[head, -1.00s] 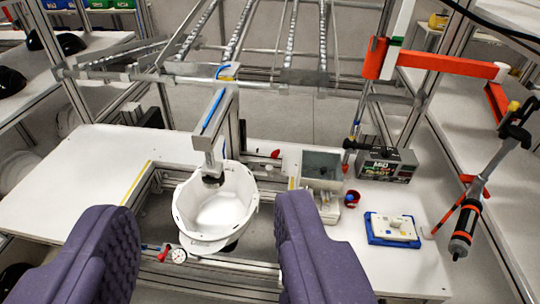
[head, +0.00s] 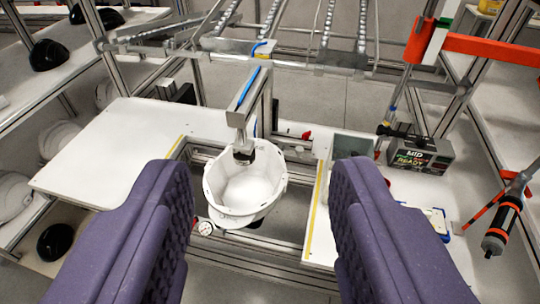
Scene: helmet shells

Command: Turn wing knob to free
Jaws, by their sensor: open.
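My gripper (head: 262,190) is open and empty; its two purple fingers stand in the foreground, apart, with the bench beyond them. A white helmet shell (head: 245,187) sits open side up under a clamp arm (head: 243,115), in the gap between the fingers. A small red part (head: 306,135) stands behind the shell to the right; I cannot tell whether it is the wing knob. A round dial gauge (head: 206,228) is below the shell, by the left finger. That finger covers the area beside the gauge.
A grey box marked MID READY (head: 418,155) stands at the right. An orange-and-black hanging tool (head: 502,225) is at the far right. The white worktop (head: 110,150) on the left is clear. Roller rails (head: 325,30) run behind. The right finger partly hides a blue-edged tray (head: 438,222).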

